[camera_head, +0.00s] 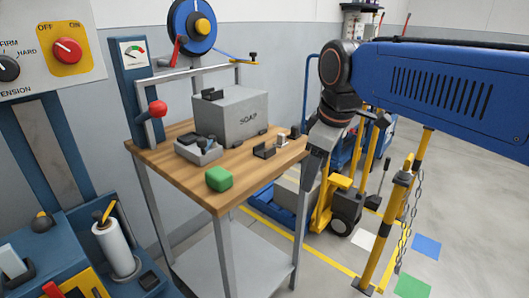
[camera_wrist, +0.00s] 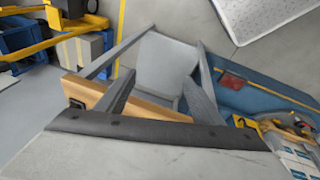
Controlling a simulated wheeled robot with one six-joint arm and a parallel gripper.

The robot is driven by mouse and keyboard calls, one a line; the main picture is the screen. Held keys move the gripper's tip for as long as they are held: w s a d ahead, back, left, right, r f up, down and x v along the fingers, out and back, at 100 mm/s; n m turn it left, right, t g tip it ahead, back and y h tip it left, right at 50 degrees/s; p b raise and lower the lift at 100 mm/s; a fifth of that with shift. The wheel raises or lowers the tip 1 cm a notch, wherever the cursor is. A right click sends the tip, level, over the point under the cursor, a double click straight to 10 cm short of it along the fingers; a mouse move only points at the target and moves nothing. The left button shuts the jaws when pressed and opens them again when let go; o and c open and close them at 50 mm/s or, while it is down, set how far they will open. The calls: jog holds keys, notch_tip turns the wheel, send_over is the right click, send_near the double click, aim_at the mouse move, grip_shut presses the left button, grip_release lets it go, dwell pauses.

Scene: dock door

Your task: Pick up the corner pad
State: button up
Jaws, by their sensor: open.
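A small dark angled piece, which looks like the corner pad (camera_head: 264,151), lies on the wooden bench top (camera_head: 245,176) near its right edge, in front of the SOAP box. Another dark piece (camera_head: 212,95) sits on top of the SOAP box (camera_head: 230,116). My gripper (camera_head: 312,172) points down just off the right edge of the bench, to the right of the corner pad and apart from it. In the wrist view, two dark fingers of my gripper (camera_wrist: 160,92) stand apart with nothing between them. A small dark item shows on the wood there, too unclear to name.
Small items (camera_head: 282,140) lie beside the corner pad. A strap reel (camera_head: 192,27) stands behind. A yellow post with chain (camera_head: 390,230) stands at right.

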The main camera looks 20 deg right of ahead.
jog(key=w+a+r+n+g, duration=0.2)
jog(key=w+a+r+n, duration=0.2)
jog(key=w+r+n, duration=0.45)
jog(key=w+a+r+n+g, duration=0.1)
jog(key=w+a+r+n, duration=0.3)
jog(key=w+r+n, duration=0.5)
jog(key=shift+m, duration=0.65)
jog(key=f, duration=0.8)
jog(key=w+f, duration=0.1)
jog(key=f, duration=0.3)
jog(key=shift+d+f, duration=0.2)
jog(key=shift+f, duration=0.15)
jog(key=shift+s+f, duration=0.2)
jog(key=shift+f, duration=1.25)
jog(key=shift+s+f, duration=0.15)
jog(key=shift+f, duration=1.25)
jog(key=c, duration=1.1)
